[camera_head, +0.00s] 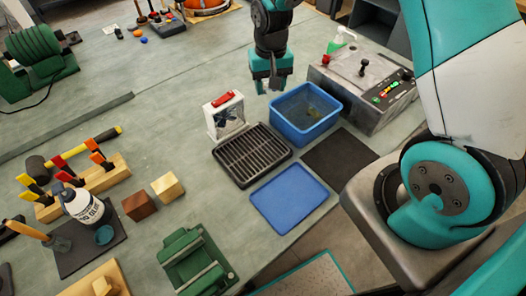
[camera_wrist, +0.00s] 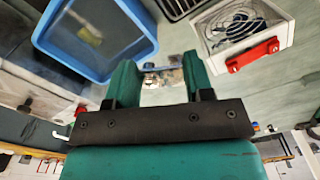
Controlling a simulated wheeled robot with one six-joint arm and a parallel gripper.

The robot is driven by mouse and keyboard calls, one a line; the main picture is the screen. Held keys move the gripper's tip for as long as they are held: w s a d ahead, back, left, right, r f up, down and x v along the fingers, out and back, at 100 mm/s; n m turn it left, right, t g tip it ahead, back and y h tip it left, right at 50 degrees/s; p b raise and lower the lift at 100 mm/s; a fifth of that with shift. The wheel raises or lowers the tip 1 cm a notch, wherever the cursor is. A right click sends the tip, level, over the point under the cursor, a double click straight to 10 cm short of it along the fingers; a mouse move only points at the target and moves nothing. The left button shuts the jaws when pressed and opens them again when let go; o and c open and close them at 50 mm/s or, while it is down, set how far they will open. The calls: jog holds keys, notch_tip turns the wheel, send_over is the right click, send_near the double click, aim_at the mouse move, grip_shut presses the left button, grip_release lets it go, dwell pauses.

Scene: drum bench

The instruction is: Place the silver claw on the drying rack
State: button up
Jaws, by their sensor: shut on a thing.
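My gripper (camera_head: 271,86) hangs above the bench, behind the blue bin and the white box in the head view. In the wrist view its two green fingers (camera_wrist: 160,72) are shut on a small silvery thing, which I take for the silver claw (camera_wrist: 164,78). Its shape is mostly hidden by the fingers and it cannot be made out in the head view. The drying rack (camera_head: 252,156), a black slatted tray, lies in front of the white box, nearer the camera than my gripper. No object shows on its slats. A corner of it shows in the wrist view (camera_wrist: 176,8).
A blue bin (camera_head: 334,123) with a small yellowish thing inside stands right of the rack. A white box with a red handle (camera_head: 241,112) stands behind the rack. A blue mat (camera_head: 290,196), a dark mat (camera_head: 340,158) and a grey control box (camera_head: 345,91) are nearby.

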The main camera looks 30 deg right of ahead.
jog(key=a+r+m+b, duration=0.1)
jog(key=a+m+b, duration=0.45)
jog(key=b, duration=0.35)
notch_tip(320, 180, up, 4)
jog(key=r+m+b, duration=0.1)
jog(key=m+b, duration=0.6)
jog(key=b, duration=0.1)
send_over(250, 152)
jog(key=shift+m, duration=0.25)
notch_tip(250, 152, down, 20)
jog(key=shift+r+b, duration=0.1)
jog(key=shift+b, duration=0.8)
jog(key=o, duration=0.9)
jog(key=shift+w, duration=0.1)
